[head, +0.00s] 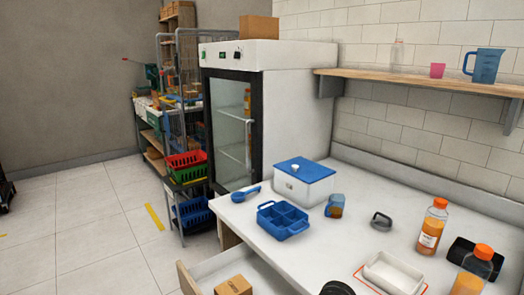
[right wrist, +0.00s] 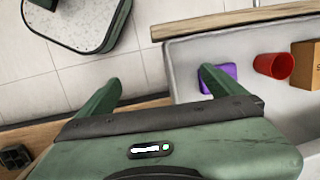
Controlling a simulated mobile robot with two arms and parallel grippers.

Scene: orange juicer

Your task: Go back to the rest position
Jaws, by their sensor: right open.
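My right gripper (right wrist: 161,78) shows in the right wrist view with its two green fingers wide apart and nothing between them. The floor and a wooden edge lie beyond and below the gap between the fingers. Neither gripper shows in the head view, and my left gripper is in no view.
The white counter (head: 345,232) holds a blue-lidded box (head: 305,180), a blue divided tray (head: 283,220), an orange bottle (head: 431,229) and a white dish. The drawer, with a red cup (right wrist: 274,65) and cardboard box (right wrist: 305,64), juts out. Floor at left (head: 80,225) is clear.

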